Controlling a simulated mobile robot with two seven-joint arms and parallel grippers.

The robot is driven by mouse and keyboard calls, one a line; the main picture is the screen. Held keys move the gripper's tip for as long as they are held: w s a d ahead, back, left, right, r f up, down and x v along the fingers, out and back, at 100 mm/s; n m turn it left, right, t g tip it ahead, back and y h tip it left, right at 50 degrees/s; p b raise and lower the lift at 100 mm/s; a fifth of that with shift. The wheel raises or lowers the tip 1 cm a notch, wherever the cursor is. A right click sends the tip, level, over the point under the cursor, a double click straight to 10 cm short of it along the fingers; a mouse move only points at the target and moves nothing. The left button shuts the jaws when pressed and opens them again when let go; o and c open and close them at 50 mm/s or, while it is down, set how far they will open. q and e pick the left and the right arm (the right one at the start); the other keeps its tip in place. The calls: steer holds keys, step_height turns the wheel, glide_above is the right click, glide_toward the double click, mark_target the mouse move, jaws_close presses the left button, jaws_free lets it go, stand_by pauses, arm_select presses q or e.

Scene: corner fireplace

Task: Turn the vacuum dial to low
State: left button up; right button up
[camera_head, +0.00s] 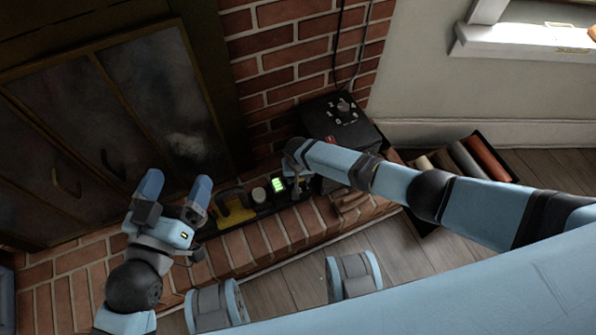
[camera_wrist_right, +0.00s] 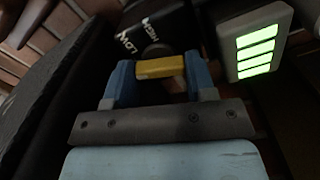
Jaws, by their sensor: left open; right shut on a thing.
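My right gripper (camera_head: 294,158) reaches down to the dark items on the brick hearth. In the right wrist view its blue fingers (camera_wrist_right: 162,76) are shut on a small yellow piece, which looks like the grip of the vacuum dial (camera_wrist_right: 161,68). A dark panel (camera_wrist_right: 185,28) behind it carries the white words HIGH and LOW, seen upside down. The dial's exact pointing direction cannot be told. In the head view my right gripper hides the dial. My left gripper (camera_head: 176,198) is open and empty above the hearth, left of the yellow tool.
A device with green lit bars (camera_head: 278,185) stands close beside my right gripper. A pale cylinder (camera_head: 258,194) and a yellow-and-black tool (camera_head: 234,208) stand left of it. A black box with knobs (camera_head: 341,117) is behind. A crate of rolls (camera_head: 508,168) lies right.

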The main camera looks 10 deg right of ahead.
steer(key=m+p, duration=0.1)
steer(key=m, duration=0.1)
steer(key=shift+r+m, duration=0.1)
steer(key=shift+m, duration=0.2)
arm_select(q)
step_height(320, 180, down, 6)
steer(key=s+a+g+y+p, duration=0.1)
steer(key=a+g+y, duration=0.1)
steer(key=g, duration=0.1)
steer(key=shift+a+p, duration=0.25)
steer(key=shift+p, duration=0.1)
arm_select(e)
steer(key=shift+w+m, duration=0.1)
steer(key=shift+m, duration=1.4)
arm_select(q)
steer(key=shift+s, duration=0.1)
arm_select(e)
steer(key=o, duration=0.9)
steer(key=shift+o, duration=0.2)
